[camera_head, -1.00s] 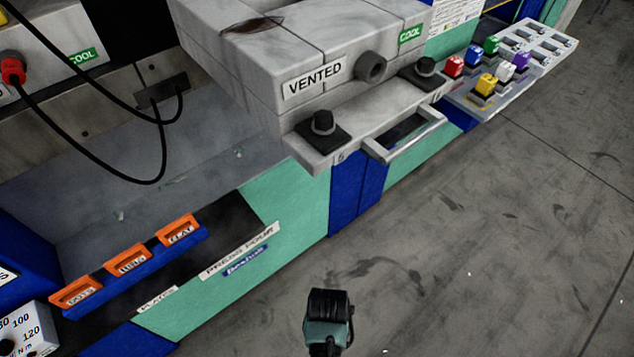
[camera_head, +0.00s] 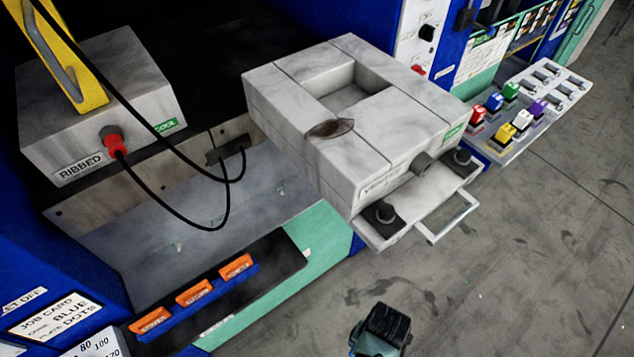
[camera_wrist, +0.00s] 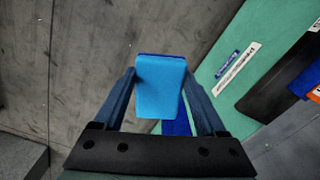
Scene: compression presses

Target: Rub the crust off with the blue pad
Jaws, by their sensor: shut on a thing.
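A brown crust patch (camera_head: 328,129) lies on the top face of the pale grey block mould (camera_head: 385,115), beside its square recess. The blue pad (camera_wrist: 160,85) sits between the fingers of my gripper (camera_wrist: 160,92) in the wrist view, which is shut on it. In the head view my gripper (camera_head: 385,325) is at the bottom edge, over the floor and in front of the mould, apart from it. The pad cannot be made out clearly in the head view.
The mould rests on a pulled-out tray with black knobs and a handle (camera_head: 450,220). Two black cables (camera_head: 215,225) hang left of it. A RIBBED block (camera_head: 95,110) stands at the left. Orange-tagged plates (camera_head: 195,292) line the front. Coloured blocks (camera_head: 520,120) stand at the right.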

